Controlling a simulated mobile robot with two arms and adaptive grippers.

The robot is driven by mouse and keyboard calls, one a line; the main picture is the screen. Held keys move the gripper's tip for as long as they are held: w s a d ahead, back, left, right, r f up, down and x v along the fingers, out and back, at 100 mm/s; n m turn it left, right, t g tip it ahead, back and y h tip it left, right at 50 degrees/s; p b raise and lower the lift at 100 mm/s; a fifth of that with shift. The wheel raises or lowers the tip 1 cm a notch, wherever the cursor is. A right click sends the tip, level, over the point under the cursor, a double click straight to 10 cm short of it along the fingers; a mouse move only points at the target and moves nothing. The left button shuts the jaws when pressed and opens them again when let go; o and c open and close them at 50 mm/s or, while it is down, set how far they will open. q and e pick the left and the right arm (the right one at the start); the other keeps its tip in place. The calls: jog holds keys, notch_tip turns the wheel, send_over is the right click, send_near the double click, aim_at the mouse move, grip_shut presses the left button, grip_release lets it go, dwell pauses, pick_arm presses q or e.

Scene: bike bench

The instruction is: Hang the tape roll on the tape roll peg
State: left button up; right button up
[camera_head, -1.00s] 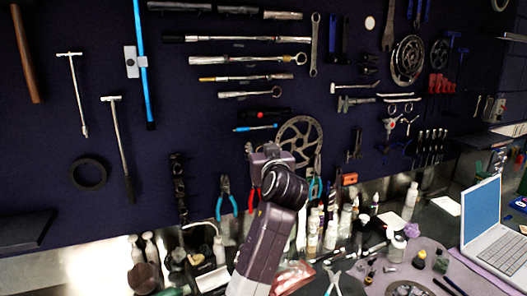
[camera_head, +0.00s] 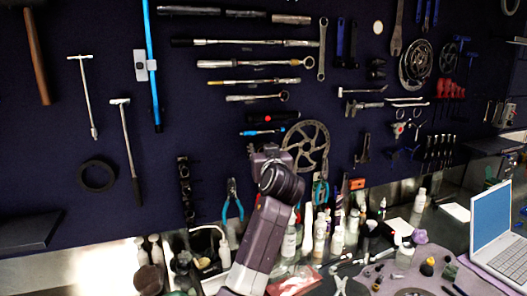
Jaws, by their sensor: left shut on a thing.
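The tape roll peg cannot be told apart from the other fittings. My right gripper is out of view.
The board (camera_head: 150,215) is crowded with wrenches, a disc rotor (camera_head: 308,142) and teal-handled pliers (camera_head: 233,203) close to my left arm. Bottles (camera_head: 338,240) stand on the bench below. A laptop (camera_head: 495,225) is at the right. A dark shelf (camera_head: 28,230) juts out at lower left.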

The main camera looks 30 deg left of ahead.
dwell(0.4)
pick_arm(q)
jog(key=o, duration=1.1)
jog(key=shift+o, duration=0.2)
jog(key=shift+s+d, duration=0.1)
jog(key=v, duration=1.1)
jog(key=shift+s+d, duration=0.2)
jog(key=shift+s, duration=0.15)
jog(key=shift+f, duration=0.1)
